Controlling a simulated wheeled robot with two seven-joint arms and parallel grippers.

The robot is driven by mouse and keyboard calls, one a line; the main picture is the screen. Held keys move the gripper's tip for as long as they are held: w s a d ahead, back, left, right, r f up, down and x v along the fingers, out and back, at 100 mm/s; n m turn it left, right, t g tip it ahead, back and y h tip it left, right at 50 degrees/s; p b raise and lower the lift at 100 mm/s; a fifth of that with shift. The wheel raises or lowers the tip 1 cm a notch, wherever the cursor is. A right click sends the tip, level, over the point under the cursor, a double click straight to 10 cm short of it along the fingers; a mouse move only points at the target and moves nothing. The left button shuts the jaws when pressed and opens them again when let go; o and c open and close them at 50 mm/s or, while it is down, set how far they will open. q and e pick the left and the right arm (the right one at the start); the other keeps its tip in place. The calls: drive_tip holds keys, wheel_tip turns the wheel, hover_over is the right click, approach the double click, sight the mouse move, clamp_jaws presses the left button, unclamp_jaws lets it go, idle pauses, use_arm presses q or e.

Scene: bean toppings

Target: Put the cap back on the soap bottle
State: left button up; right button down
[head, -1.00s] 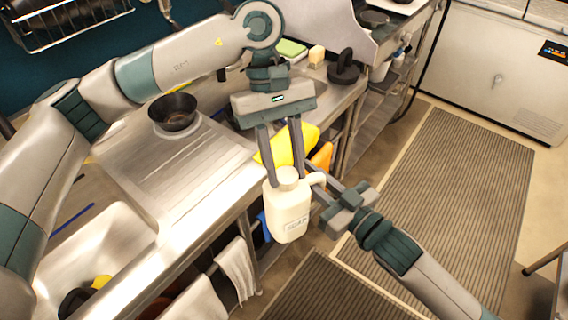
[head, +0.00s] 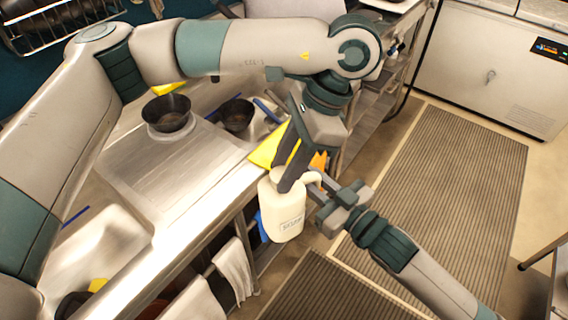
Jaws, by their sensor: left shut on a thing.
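My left gripper (head: 285,183) comes down from above and is shut on the cap. A curved white handle (head: 314,178) stands out on the bottle's right side. My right gripper (head: 318,196) reaches in from the lower right and is shut on the bottle at this handle; its fingertips are partly hidden.
The steel counter (head: 150,185) has a dark bowl (head: 168,112), a dark pan (head: 236,115) and a yellow cloth (head: 268,148) at its edge. A sink (head: 100,245) is at lower left. White towels (head: 232,270) hang below. Striped mats (head: 440,190) cover open floor at right.

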use_arm(q)
drive_tip(key=shift+m+t, duration=0.5)
drive_tip(key=shift+m, duration=0.7)
drive_tip(key=o, duration=1)
drive_tip(key=shift+r, duration=0.1)
drive_tip(key=shift+r, duration=2.15)
drive_tip(key=shift+c, duration=0.4)
